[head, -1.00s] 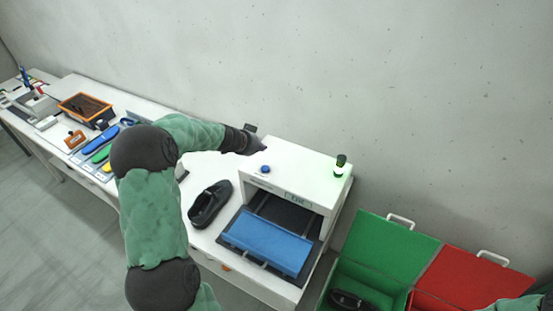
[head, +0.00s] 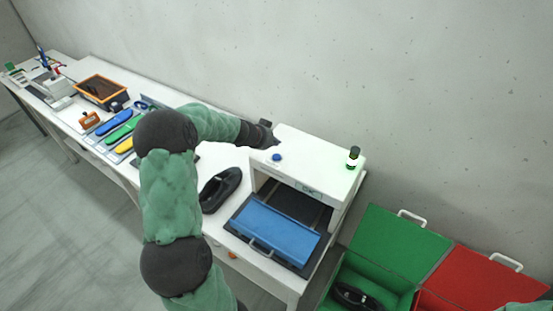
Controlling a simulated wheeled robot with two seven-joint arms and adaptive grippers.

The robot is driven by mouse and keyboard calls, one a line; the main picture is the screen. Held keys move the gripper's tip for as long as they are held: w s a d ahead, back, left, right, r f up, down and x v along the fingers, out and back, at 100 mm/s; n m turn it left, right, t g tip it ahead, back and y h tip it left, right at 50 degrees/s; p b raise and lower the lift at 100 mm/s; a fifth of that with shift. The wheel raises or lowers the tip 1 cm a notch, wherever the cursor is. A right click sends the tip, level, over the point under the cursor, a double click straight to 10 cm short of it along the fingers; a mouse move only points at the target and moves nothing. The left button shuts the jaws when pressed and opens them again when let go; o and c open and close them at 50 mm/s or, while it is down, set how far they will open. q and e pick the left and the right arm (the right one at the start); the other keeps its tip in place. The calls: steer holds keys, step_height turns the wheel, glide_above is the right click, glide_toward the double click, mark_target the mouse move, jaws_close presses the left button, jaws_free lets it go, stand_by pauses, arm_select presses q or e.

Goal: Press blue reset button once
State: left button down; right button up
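The blue reset button (head: 277,157) is a small round knob on top of the white machine (head: 308,150), near its front left edge. My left gripper (head: 268,136) is above the machine's left rear top, just behind the button and apart from it in the picture. It is small and dark, and I cannot tell whether its fingers are open or shut. My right gripper is out of the picture; only a bit of green arm shows at the lower right corner.
A black shoe (head: 221,190) lies left of the machine. A blue tray door (head: 278,228) sits at its front. A dark post with a green light (head: 353,157) stands on its top right. Green (head: 400,245) and red (head: 470,280) bins stand at the right.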

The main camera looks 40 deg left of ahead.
mark_target(275, 157)
arm_select(q)
step_height(275, 157, down, 3)
steer(key=shift+f+b, duration=0.1)
steer(key=shift+b, duration=1.05)
steer(key=shift+f+b, duration=0.6)
steer(key=shift+b, duration=0.25)
steer(key=shift+f+b, duration=0.4)
steer(key=shift+b, duration=0.45)
steer(key=shift+f+b, duration=0.55)
steer(key=shift+b, duration=0.25)
stand_by(0.7)
steer(key=shift+r, duration=0.15)
steer(key=shift+r+p, duration=0.4)
steer(key=shift+r, duration=0.4)
